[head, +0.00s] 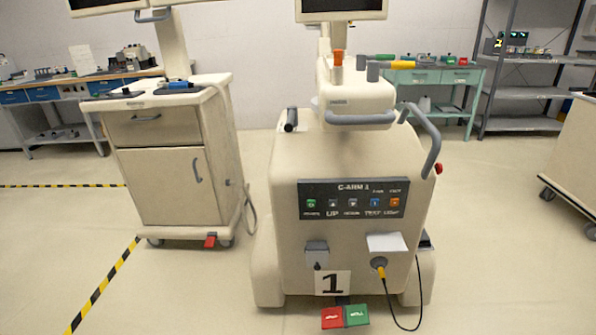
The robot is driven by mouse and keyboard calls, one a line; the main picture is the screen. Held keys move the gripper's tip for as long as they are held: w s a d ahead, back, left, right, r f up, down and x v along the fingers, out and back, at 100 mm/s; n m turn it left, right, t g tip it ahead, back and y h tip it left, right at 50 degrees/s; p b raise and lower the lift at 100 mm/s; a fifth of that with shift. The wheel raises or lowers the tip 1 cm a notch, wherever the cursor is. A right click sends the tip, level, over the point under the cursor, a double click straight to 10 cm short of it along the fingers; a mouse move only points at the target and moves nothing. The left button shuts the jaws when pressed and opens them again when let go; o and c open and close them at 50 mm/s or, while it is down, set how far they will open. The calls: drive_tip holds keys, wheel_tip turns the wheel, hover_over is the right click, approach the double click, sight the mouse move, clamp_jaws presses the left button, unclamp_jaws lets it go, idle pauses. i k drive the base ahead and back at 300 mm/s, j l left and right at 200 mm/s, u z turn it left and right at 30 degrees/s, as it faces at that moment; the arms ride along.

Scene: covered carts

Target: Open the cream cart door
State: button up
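A cream cart (222,150) stands at the left on casters. Its cream door (172,187) is shut flush in the front, below a drawer (148,127) with a grey bar handle. The door's curved grey handle (197,171) is upright near the door's right edge. My gripper does not show in this view, so nothing of its state or place can be seen.
A large cream machine (341,161) labelled "C-ARM 1" stands in the centre, with red and green pedals (345,316) and a black cable at its foot. Another cart (573,160) is at the right edge. Floor in front of the cream cart is clear, with striped tape (103,287).

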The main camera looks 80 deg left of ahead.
sight(173, 185)
drive_tip(key=u, duration=3.35)
